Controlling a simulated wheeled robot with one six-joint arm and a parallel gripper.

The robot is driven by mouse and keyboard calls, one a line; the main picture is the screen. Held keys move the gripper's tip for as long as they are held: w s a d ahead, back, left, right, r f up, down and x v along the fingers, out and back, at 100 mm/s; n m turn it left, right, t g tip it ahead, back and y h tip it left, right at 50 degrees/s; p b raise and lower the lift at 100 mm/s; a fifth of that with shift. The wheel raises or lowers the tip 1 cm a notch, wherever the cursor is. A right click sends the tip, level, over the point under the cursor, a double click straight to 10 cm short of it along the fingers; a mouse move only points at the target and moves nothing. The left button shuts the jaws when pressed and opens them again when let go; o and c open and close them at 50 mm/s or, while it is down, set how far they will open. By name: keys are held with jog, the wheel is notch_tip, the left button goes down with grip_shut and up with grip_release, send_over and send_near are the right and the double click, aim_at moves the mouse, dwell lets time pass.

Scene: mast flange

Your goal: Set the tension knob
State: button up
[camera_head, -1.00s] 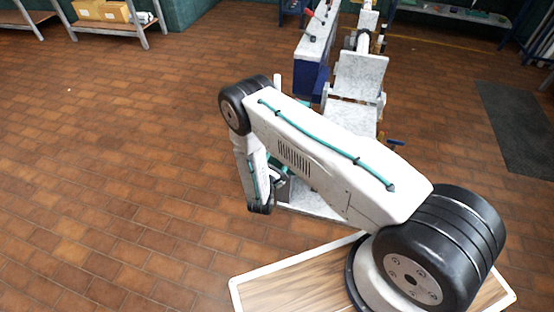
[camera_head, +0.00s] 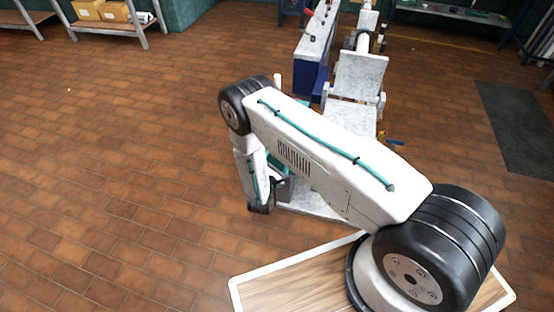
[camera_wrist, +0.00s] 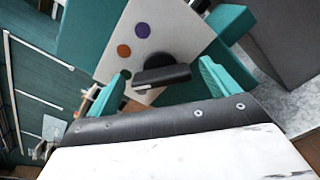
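In the wrist view, a black tension knob (camera_wrist: 162,76) with a bar-shaped grip stands on a pale panel (camera_wrist: 115,62). Purple (camera_wrist: 143,30), orange (camera_wrist: 124,50) and green dots lie on the panel beside it. A small light mark shows near the bar's left end. My gripper (camera_wrist: 160,80) has its two teal fingers apart, one on each side of the bar. Gaps show between bar and fingers, so it looks open and not clamped. In the head view, my arm hides the knob and most of my gripper.
A teal block (camera_wrist: 231,22) sits right of the panel in the wrist view. In the head view, a grey-white machine (camera_head: 357,75) with a blue cabinet (camera_head: 309,75) stands beyond my arm. A shelf with boxes (camera_head: 113,11) is at the far left. The tiled floor at left is clear.

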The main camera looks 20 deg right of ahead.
jog(key=v, duration=0.7)
jog(key=shift+s+a, duration=0.25)
jog(key=shift+s, duration=0.05)
dwell(0.4)
